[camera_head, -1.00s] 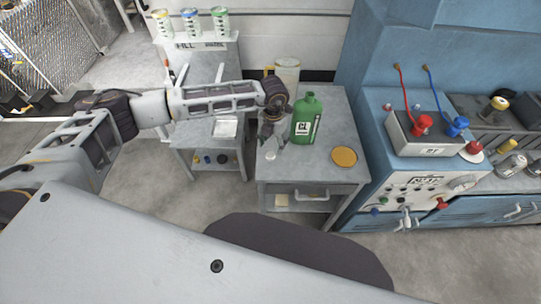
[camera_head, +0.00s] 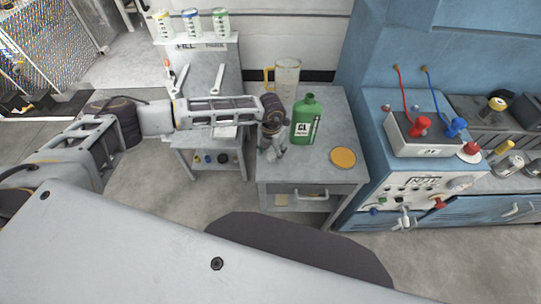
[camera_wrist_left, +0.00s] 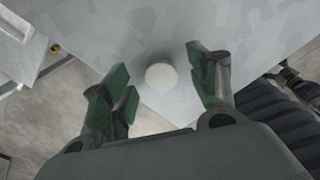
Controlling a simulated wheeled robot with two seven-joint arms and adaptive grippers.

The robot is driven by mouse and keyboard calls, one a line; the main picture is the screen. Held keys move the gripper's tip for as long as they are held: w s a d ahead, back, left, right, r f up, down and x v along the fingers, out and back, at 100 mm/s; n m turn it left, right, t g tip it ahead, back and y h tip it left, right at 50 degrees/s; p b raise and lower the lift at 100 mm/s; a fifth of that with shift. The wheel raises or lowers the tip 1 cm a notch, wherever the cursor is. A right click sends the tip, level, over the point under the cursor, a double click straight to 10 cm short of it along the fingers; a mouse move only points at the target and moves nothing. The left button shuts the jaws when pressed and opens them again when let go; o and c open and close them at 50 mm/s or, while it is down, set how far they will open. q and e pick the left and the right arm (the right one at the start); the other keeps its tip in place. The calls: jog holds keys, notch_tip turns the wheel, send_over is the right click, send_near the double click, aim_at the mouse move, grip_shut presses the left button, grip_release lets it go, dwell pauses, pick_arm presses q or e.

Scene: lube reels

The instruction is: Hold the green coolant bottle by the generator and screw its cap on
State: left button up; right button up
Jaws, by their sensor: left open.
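The green coolant bottle (camera_head: 304,128) stands upright on the small grey table, its green neck uncapped. A small white round cap (camera_wrist_left: 161,77) lies on the tabletop in the left wrist view. In the head view it is hidden by my left gripper (camera_head: 271,152), which points down over the table's left front, left of the bottle and apart from it. In the left wrist view, the fingers of my left gripper (camera_wrist_left: 158,80) are spread on either side of the cap with nothing between them gripped. My right gripper is not in view.
The grey table (camera_head: 318,178) also carries an orange disc (camera_head: 343,158) at right and a clear jug (camera_head: 286,75) behind. A blue machine with a control panel (camera_head: 422,190) stands to the right. A grey stand with wrenches (camera_head: 216,78) is at left.

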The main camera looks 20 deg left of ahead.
pick_arm(q)
jog(key=shift+f, duration=0.3)
jog(key=c, duration=0.8)
